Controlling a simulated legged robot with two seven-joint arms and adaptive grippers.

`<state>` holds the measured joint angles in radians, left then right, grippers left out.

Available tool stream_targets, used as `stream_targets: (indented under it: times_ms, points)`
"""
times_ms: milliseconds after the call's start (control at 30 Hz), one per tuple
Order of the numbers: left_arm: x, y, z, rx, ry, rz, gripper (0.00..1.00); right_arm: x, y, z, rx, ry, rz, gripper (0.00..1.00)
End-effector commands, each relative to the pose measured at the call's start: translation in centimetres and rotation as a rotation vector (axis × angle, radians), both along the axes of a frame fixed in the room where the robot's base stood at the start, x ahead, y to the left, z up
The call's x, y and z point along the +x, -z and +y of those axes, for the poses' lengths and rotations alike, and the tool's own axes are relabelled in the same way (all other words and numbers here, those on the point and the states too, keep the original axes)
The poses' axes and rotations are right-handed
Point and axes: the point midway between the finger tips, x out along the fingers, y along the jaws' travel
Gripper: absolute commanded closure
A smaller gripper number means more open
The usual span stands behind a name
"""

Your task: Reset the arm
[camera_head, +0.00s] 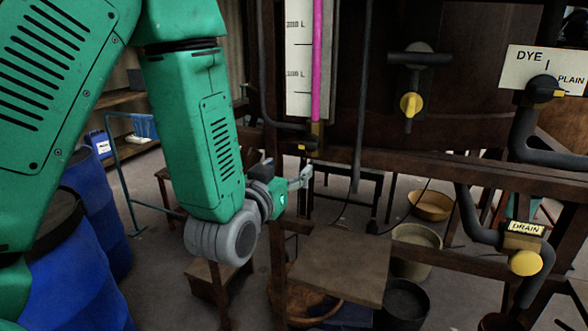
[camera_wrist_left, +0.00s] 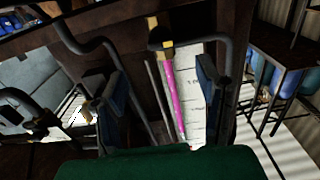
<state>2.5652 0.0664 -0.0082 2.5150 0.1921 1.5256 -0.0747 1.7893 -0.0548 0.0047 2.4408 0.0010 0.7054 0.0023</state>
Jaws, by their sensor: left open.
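My green left arm (camera_head: 195,130) comes in from the left and reaches in front of the vat frame. My left gripper (camera_head: 303,178) is small in the head view, pointing right, below the lower end of the sight gauge. In the left wrist view the gripper (camera_wrist_left: 160,90) has its two dark fingers spread wide, with nothing held between them. The gauge's pink tube (camera_wrist_left: 172,97) and white scale (camera_wrist_left: 195,105) show beyond the fingers. My right gripper is in neither view.
The dark vat (camera_head: 460,90) carries a yellow-handled valve (camera_head: 411,104), a DYE/PLAIN valve (camera_head: 543,88) and a DRAIN valve (camera_head: 525,262). A wooden stand (camera_head: 340,262) is below the gripper. Buckets (camera_head: 415,245) stand on the floor, and blue barrels (camera_head: 75,275) are at left.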

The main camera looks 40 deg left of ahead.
Motion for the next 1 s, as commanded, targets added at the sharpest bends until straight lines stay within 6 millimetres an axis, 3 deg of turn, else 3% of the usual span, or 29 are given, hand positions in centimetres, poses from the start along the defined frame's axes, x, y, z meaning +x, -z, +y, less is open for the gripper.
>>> stream_targets:
  times_ms: [267,367,467,533,667,800,900,1000]
  points:
    - [0.0,0.3,0.0,-0.001,0.001,0.007,0.41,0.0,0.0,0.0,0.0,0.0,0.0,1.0]
    - [-0.1,2.5,-0.3,-0.006,0.013,0.067,0.41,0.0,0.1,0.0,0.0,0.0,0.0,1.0]
    - [-0.6,7.6,-1.1,-0.019,0.04,0.204,0.41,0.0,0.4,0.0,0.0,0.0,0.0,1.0]
    - [-1.7,12.4,-1.8,-0.034,0.064,0.338,0.41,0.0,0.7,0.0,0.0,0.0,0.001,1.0]
    - [-5.5,21.8,-3.2,-0.063,0.109,0.616,0.41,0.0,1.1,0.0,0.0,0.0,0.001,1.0]
    - [-11.8,30.5,-4.5,-0.094,0.15,0.916,0.41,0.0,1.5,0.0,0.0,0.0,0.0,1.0]
    - [-17.0,35.4,-5.3,-0.113,0.174,1.119,0.41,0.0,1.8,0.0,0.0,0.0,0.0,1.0]
    - [-21.9,38.8,-5.9,-0.128,0.193,1.29,0.41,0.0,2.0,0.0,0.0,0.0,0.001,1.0]
